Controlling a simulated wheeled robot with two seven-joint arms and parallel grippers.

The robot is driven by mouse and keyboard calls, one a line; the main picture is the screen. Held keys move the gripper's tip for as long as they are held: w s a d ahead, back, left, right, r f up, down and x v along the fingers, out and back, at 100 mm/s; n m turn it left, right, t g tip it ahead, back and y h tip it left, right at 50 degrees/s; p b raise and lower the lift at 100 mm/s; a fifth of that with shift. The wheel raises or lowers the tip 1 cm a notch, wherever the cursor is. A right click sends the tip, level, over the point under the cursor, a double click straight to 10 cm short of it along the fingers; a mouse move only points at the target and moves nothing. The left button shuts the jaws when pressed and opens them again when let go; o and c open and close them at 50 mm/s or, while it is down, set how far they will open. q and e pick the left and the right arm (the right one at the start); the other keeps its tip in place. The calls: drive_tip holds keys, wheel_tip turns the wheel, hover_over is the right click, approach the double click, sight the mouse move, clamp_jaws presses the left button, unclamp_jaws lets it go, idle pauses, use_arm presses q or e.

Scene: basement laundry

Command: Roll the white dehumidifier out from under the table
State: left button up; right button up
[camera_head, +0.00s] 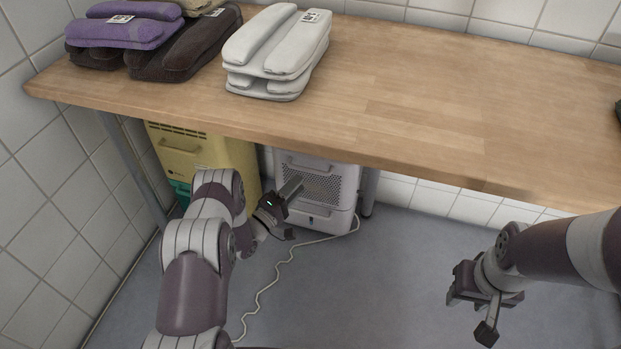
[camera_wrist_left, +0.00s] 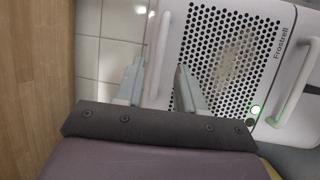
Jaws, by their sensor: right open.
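The white dehumidifier (camera_head: 335,180) stands on the floor under the wooden table, near the back wall. Its perforated front, green light and two bar handles fill much of the left wrist view (camera_wrist_left: 230,60). My left gripper (camera_head: 296,187) is in front of it, partly hiding its left side. In the left wrist view its fingers are apart, with the upper handle (camera_wrist_left: 159,45) appearing in the gap between them; I see no finger touching it. My right gripper (camera_head: 477,303) is open and empty, low over the floor at the right, away from the dehumidifier.
The wooden table (camera_head: 420,95) overhangs the dehumidifier. A yellow appliance (camera_head: 195,155) stands close on its left, with a teal item (camera_head: 181,190) below. A white cord (camera_head: 275,275) curls across the floor. Folded grey towels (camera_head: 270,85) lie on top. Floor at the front right is clear.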

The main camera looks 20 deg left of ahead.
use_arm(q)
drive_tip(key=b+x, duration=0.1)
drive_tip(key=x, duration=0.5)
drive_tip(key=shift+b, duration=0.4)
clamp_jaws()
drive_tip(key=shift+f, duration=0.1)
